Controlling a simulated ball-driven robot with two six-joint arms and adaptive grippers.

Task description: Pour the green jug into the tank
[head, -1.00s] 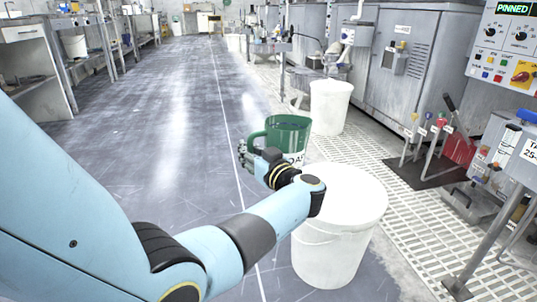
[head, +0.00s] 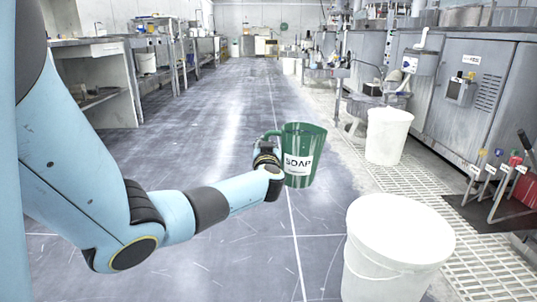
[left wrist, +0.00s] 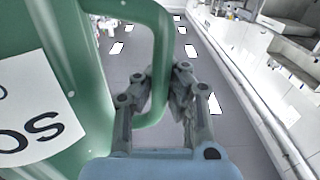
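The green jug (head: 304,148) has a white SOAP label and hangs nearly upright in the air over the floor. My left gripper (head: 266,158) is at the jug's handle, on its left side. In the left wrist view the gripper's fingers (left wrist: 163,95) close around the green handle (left wrist: 158,60), and the jug's wall (left wrist: 40,55) fills the left. What is inside the jug is hidden. No tank is marked as such; a large white bucket (head: 398,235) stands to the right of the jug and nearer, apart from it. My right gripper is not in view.
A second white bucket (head: 387,137) stands farther back at the right. Light floor grating (head: 440,180), coloured levers (head: 495,175) and grey machine cabinets (head: 470,95) line the right. Benches (head: 90,70) line the left. The grey floor aisle (head: 215,110) is clear.

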